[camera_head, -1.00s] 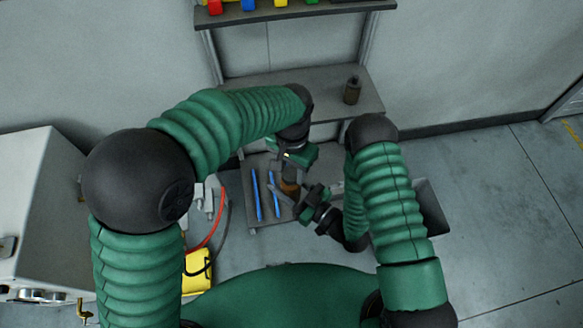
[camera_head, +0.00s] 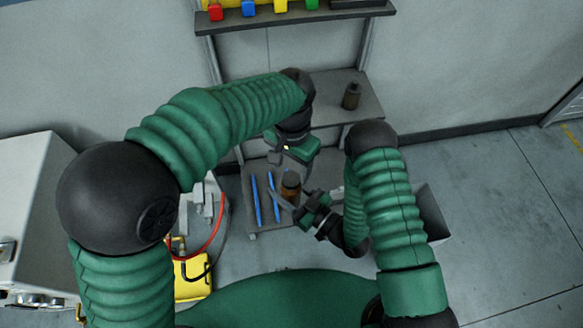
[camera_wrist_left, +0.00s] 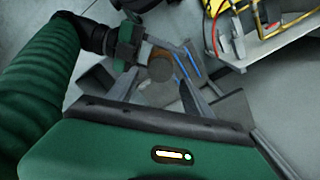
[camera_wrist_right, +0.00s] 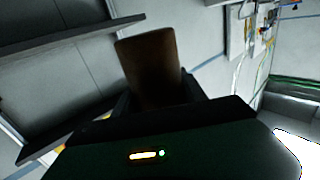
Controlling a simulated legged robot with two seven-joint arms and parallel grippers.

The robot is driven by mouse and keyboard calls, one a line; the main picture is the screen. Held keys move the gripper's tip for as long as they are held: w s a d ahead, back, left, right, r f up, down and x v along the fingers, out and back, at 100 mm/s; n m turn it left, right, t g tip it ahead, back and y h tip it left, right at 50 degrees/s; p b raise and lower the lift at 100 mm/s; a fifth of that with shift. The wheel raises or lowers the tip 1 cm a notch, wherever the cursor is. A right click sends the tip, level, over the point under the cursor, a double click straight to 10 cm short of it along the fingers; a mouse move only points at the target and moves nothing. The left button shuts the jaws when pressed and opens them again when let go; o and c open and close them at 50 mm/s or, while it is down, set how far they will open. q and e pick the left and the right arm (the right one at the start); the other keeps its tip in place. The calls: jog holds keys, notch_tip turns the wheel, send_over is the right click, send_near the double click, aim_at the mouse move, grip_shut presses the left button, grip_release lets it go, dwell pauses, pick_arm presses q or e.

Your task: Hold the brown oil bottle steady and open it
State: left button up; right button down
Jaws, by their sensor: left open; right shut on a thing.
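The brown oil bottle (camera_head: 290,191), with a dark top, stands upright low over the cart in the head view. My right gripper (camera_head: 292,203) is shut around its body from the right. In the right wrist view the brown bottle (camera_wrist_right: 150,66) fills the space between the fingers. My left gripper (camera_head: 291,161) is open just above and behind the bottle. In the left wrist view the round bottle top (camera_wrist_left: 162,69) shows between and beyond the spread fingers, apart from them. Whether the cap is on or loosened cannot be told.
A second, darker brown bottle (camera_head: 352,96) stands on the grey shelf (camera_head: 330,112) behind. Two blue rods (camera_head: 256,198) lie on the cart left of the bottle. A grey bin (camera_head: 432,212) is at the right, partly behind my right arm. Coloured bins line the upper shelf (camera_head: 300,15).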

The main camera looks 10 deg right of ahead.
aim_at(292, 178)
pick_arm(q)
jog(key=m, duration=0.3)
jog(key=shift+s+m, duration=0.15)
jog(key=shift+m, duration=0.15)
jog(key=m, duration=0.3)
jog(key=shift+r, duration=0.1)
jog(key=m, duration=0.3)
jog(key=shift+r+m, duration=0.3)
jog(key=m, duration=0.2)
jog(key=r+m, duration=0.1)
jog(key=m, duration=0.2)
jog(key=r+m, duration=0.1)
jog(key=m, duration=0.1)
jog(key=shift+w+r, duration=0.2)
jog(key=shift+m, duration=0.3)
notch_tip(292, 178, down, 8)
jog(key=shift+r, duration=0.1)
grip_shut()
jog(key=n, duration=0.8)
jog(key=shift+r, duration=0.1)
jog(key=n, duration=0.5)
jog(key=shift+d, duration=0.1)
jog(key=shift+r, duration=0.1)
